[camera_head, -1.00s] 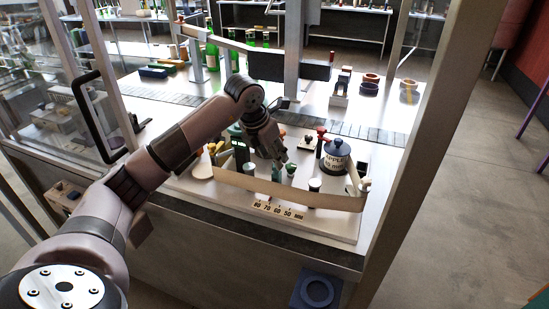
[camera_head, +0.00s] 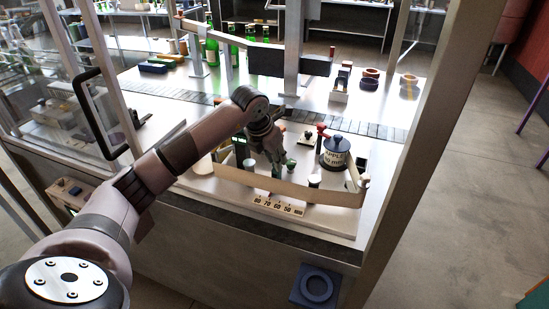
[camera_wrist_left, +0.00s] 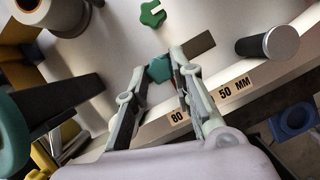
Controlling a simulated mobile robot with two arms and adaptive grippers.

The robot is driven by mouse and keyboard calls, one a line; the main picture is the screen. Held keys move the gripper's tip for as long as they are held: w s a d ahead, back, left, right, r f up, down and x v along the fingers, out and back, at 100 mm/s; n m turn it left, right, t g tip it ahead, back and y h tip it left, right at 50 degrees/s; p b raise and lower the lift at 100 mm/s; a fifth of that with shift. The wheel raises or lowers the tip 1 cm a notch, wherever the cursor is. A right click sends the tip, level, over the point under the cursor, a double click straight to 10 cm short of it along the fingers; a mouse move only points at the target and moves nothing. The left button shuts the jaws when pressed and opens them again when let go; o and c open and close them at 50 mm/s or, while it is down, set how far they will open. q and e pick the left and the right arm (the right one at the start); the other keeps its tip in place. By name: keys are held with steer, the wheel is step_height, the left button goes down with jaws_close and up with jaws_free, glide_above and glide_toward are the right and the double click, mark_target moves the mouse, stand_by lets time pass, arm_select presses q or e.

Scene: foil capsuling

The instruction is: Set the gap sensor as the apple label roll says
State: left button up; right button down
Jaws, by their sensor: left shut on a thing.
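The apple label roll (camera_head: 336,154) is a dark blue-topped drum with a pale label on the right of the board. Its label reads APPLE and a size in mm, whose first digit I cannot read surely. The scale (camera_head: 278,206), marked 80 70 60 50 MM, lies at the board's front; in the wrist view the scale (camera_wrist_left: 232,92) is partly hidden by a finger. My left gripper (camera_head: 273,165) is low behind the scale. In the wrist view my left gripper (camera_wrist_left: 164,66) is shut on a small teal piece (camera_wrist_left: 159,68), which seems to be the gap sensor's grip.
A green star knob (camera_wrist_left: 152,13) stands behind the held piece. A dark, silver-topped post (camera_wrist_left: 270,45) stands to the right. A beige band (camera_head: 325,197) curves along the board's front. A red-topped post (camera_head: 321,131) stands near the roll.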

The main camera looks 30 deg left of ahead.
arm_select(q)
jaws_close()
stand_by(0.3)
steer(key=shift+a+b, duration=0.3)
steer(key=shift+a, duration=0.15)
steer(key=shift+s+a+b, duration=0.3)
steer(key=shift+a+b, duration=0.15)
steer(key=shift+a, duration=0.5)
steer(key=shift+r, duration=0.1)
steer(key=shift+o, duration=1.4)
jaws_free()
steer(key=o, duration=0.4)
steer(key=shift+a, duration=0.15)
steer(key=shift+c, duration=0.2)
